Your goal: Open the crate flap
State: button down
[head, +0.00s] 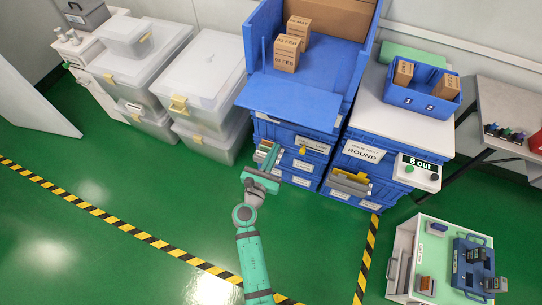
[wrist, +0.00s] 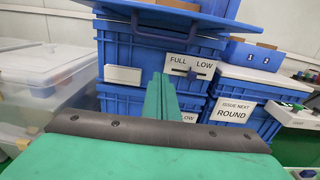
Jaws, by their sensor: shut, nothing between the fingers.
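The open-fronted blue crate (head: 262,48) stands on top of a stack of blue crates in the head view. Its blue flap (head: 290,103) is folded down and sticks out forward from the front, leaving the inside in view. In the wrist view the flap (wrist: 190,17) crosses the top, with a dark handle bar (wrist: 165,35) below its edge. Several cardboard boxes (head: 287,55) stand inside the crate. My green gripper (head: 267,159) is shut and empty, in front of the stack and below the flap. Its fingers (wrist: 163,92) point at the stack in the wrist view.
A "FULL/LOW" slider label (wrist: 190,65) is on the crate below. A second blue stack (head: 375,150) with a "ROUND" label stands right. Clear lidded bins (head: 205,75) stand left. The green floor at left is free.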

jog(key=w+d+r, duration=0.1)
jog(key=w+r, duration=0.2)
jog(key=w, duration=0.2)
jog(key=shift+w+d+r, duration=0.4)
